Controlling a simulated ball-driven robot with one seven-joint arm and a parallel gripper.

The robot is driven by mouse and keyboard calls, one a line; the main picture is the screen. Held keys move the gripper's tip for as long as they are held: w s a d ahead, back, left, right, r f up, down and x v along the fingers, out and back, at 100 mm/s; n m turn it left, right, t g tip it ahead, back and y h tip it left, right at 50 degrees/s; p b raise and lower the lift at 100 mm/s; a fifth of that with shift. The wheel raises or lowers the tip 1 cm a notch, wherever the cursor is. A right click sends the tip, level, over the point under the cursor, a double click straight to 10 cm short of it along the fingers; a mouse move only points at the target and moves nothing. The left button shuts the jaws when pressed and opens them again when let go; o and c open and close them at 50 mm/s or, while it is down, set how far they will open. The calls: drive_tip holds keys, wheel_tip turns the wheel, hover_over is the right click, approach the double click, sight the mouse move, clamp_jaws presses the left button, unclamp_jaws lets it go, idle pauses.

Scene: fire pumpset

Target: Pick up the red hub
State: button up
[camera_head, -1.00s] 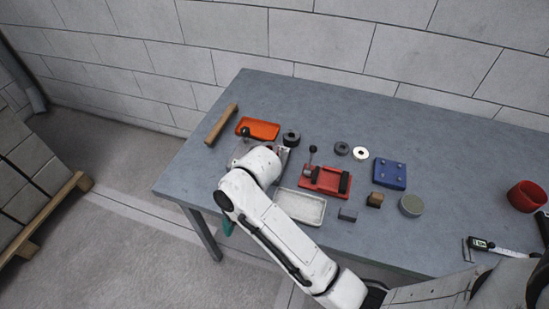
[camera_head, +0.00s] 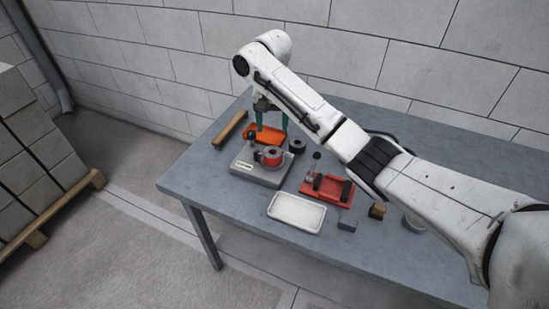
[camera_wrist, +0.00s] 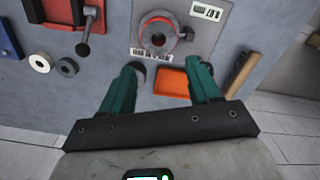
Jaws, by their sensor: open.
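The red hub (camera_head: 272,156) is a short round piece with a red rim and a grey centre. It sits on a grey fixture (camera_head: 245,176) with a white label at the table's left side. In the wrist view the hub (camera_wrist: 158,22) is near the top middle, beyond the fingertips, with a dark knob over its edge. My gripper (camera_head: 271,124) has teal fingers pointing down, above the orange tray (camera_head: 268,139) and behind the hub. In the wrist view my gripper (camera_wrist: 165,70) is open, with nothing held between the fingers.
A black ring (camera_head: 297,146) stands right of the hub. A red fixture (camera_head: 328,191) with a lever and a white tray (camera_head: 296,213) are nearer the front. A wooden bar (camera_head: 230,130) lies at the left. My arm hides much of the table's right side.

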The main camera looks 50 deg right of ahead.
hover_over(272, 149)
drive_tip(key=f, duration=0.4)
drive_tip(key=shift+s+a+f, duration=0.15)
drive_tip(key=shift+s+f, duration=0.1)
drive_tip(key=shift+s+a+f+p, duration=0.15)
drive_tip(key=shift+f+p, duration=0.1)
drive_tip(key=shift+f, duration=1.15)
drive_tip(key=shift+s+a+f+p, duration=0.1)
drive_tip(key=shift+f+p, duration=0.15)
drive_tip(key=shift+f, duration=1.1)
drive_tip(key=c, duration=1)
drive_tip(key=shift+r, duration=0.1)
clamp_jaws()
drive_tip(key=shift+r, duration=0.1)
